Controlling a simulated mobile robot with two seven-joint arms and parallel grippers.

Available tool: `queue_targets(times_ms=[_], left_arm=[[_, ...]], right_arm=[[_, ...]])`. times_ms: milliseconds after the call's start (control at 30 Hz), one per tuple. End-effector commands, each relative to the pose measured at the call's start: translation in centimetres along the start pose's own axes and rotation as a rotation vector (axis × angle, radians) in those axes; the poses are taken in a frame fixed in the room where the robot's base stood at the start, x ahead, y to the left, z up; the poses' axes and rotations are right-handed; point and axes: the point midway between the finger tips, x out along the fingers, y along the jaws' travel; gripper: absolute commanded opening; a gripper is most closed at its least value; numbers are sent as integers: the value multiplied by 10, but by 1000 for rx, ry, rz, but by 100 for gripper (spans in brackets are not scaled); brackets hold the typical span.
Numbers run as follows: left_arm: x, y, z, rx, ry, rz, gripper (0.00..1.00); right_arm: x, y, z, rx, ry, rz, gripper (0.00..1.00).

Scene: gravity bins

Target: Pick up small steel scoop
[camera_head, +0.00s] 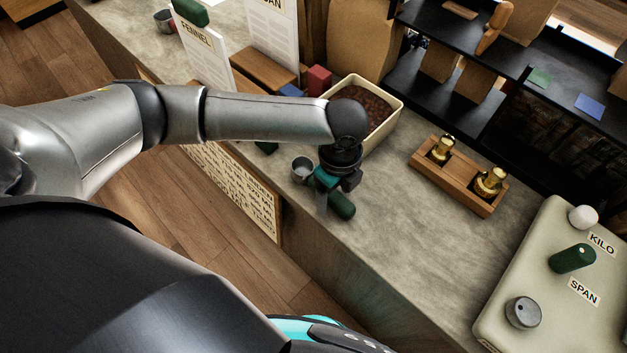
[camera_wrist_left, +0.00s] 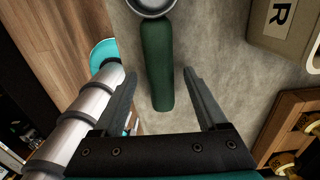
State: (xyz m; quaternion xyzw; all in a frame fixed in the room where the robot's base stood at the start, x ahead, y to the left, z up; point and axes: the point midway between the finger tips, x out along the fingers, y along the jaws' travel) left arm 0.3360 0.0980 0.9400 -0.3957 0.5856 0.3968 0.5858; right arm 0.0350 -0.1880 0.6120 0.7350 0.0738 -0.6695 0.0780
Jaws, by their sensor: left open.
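The small steel scoop has a round steel bowl (camera_head: 302,170) and a thick green handle (camera_head: 342,205), and it lies on the grey counter. In the left wrist view the green handle (camera_wrist_left: 157,65) runs lengthwise between my finger tips, with the bowl (camera_wrist_left: 150,6) cut off at the top edge. My left gripper (camera_head: 330,192) points down over the handle and hides part of the scoop. In the wrist view my left gripper (camera_wrist_left: 159,76) is open, with a finger on each side of the handle and visible gaps. My right gripper is not in view.
A cream bin (camera_head: 393,128) of brown contents stands just behind my gripper. A wooden holder (camera_head: 425,168) with brass weights lies to the right. Bare counter (camera_head: 400,235) lies between.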

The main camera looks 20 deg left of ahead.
Motion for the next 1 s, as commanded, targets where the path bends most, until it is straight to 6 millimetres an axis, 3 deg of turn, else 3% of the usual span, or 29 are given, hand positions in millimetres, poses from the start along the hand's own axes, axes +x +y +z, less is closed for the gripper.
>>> queue_targets(times_ms=[333, 1000], left_arm=[[8, 0, 0, 2, 0, -2, 73], [7, 0, 0, 1, 0, -2, 0]], right_arm=[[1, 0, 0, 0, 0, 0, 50], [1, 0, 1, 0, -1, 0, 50]])
